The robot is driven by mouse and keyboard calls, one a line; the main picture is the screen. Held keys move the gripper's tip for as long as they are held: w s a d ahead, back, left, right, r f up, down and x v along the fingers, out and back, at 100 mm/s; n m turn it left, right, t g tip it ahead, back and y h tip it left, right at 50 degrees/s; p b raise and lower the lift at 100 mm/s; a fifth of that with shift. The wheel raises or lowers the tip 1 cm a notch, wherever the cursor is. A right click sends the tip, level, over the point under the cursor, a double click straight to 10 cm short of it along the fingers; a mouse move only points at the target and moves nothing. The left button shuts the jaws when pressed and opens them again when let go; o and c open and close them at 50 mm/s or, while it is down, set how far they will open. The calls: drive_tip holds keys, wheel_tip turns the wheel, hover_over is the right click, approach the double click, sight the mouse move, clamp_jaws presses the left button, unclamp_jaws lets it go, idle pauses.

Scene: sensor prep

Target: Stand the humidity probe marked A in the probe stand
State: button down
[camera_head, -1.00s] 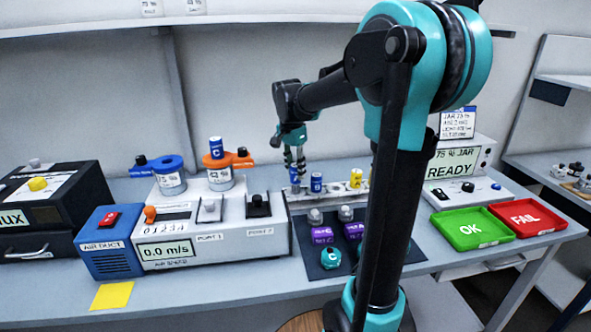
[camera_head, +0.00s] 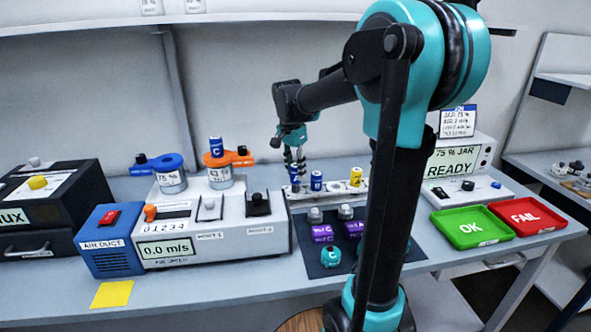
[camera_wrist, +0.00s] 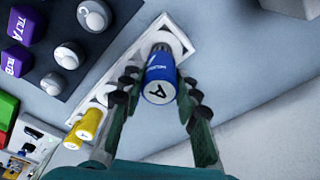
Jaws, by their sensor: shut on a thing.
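My gripper (camera_wrist: 158,95) is shut on the blue humidity probe marked A (camera_wrist: 160,72), whose lettered end faces the wrist camera. The white probe stand (camera_wrist: 185,32) lies under it, and the probe's far end is at a round hole at the stand's end. How deep it sits there is hard to tell. In the head view my gripper (camera_head: 295,163) is over the left end of the stand (camera_head: 330,192), with the held probe partly hidden by the fingers. Another blue probe (camera_head: 316,181) and a yellow probe (camera_head: 356,177) stand farther right in it.
A dark mat (camera_head: 330,265) with purple and teal sensors lies in front of the stand. The air-speed unit (camera_head: 215,235) is to the left, with a blue probe marked C (camera_head: 215,147) on the orange-topped jar. Green (camera_head: 470,228) and red (camera_head: 527,217) trays are right.

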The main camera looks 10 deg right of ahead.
sight(296, 178)
drive_tip(key=shift+f, duration=1.7)
idle(2.7)
drive_tip(key=c, duration=1)
unclamp_jaws()
drive_tip(key=shift+c, duration=0.2)
drive_tip(key=shift+o, duration=0.6)
drive_tip(key=shift+o, duration=0.7)
drive_tip(key=shift+r, duration=3.95)
